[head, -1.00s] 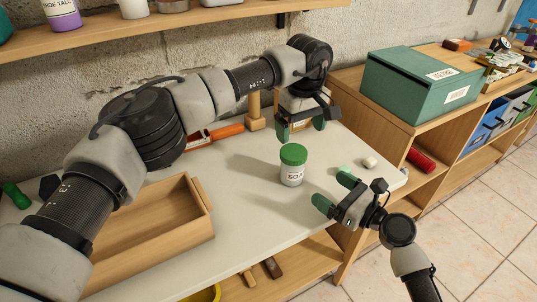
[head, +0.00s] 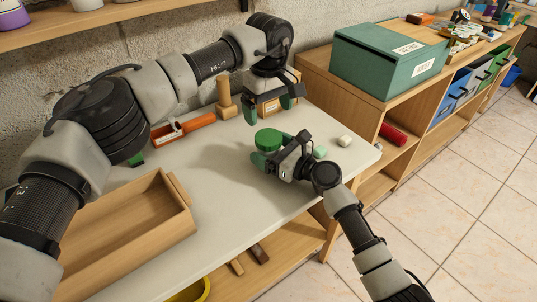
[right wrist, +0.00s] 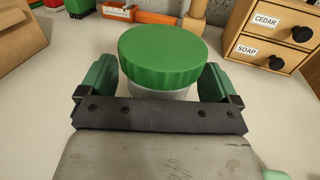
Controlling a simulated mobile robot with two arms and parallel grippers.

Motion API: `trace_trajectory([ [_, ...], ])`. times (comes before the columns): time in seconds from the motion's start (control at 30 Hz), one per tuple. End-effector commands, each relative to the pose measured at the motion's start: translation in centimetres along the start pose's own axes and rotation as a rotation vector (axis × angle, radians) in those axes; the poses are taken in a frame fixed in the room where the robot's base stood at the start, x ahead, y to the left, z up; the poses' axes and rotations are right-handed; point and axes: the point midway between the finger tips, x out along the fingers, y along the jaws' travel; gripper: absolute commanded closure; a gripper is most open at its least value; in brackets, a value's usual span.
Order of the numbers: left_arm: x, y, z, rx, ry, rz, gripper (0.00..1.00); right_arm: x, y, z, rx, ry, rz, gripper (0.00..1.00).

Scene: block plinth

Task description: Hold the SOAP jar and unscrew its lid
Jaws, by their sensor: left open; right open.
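The SOAP jar has a green lid (head: 268,137) and stands upright on the pale table. Its label is hidden behind my right gripper (head: 276,154) in the head view. In the right wrist view the green lid (right wrist: 163,52) sits on the pale jar body (right wrist: 163,94). My right gripper is open, low at the jar, with one green finger on each side of the body below the lid. I cannot tell whether the fingers touch it. My left gripper (head: 268,107) is open and empty, fingers pointing down, above and behind the jar.
A small wooden drawer unit (right wrist: 268,35) labelled CEDAR and SOAP stands behind. A wooden tray (head: 120,238) lies at the table's left. A white block (head: 345,141) and mint piece (head: 320,152) lie right of the jar.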

Motion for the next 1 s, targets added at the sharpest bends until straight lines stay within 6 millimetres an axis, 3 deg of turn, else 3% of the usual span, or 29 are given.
trace_trajectory([
  [0.33, 0.0, 0.01, 0.01, 0.0, 0.0, 0.0, 0.08, 0.41, 0.05, -0.01, 0.0, 0.0, 0.0, 0.08],
  [0.8, 0.0, 0.01, 0.01, 0.0, 0.0, 0.0, 0.08, 0.38, 0.03, -0.02, 0.0, 0.0, 0.0, 0.8],
  [0.9, 0.0, 0.01, 0.01, -0.008, 0.0, 0.0, 0.18, 0.37, 0.03, -0.02, 0.0, 0.0, 0.0, 0.95],
  [1.0, 0.0, 0.01, 0.01, -0.066, 0.0, 0.0, 0.18, 0.37, 0.03, -0.02, 0.0, 0.0, 0.0, 1.0],
])
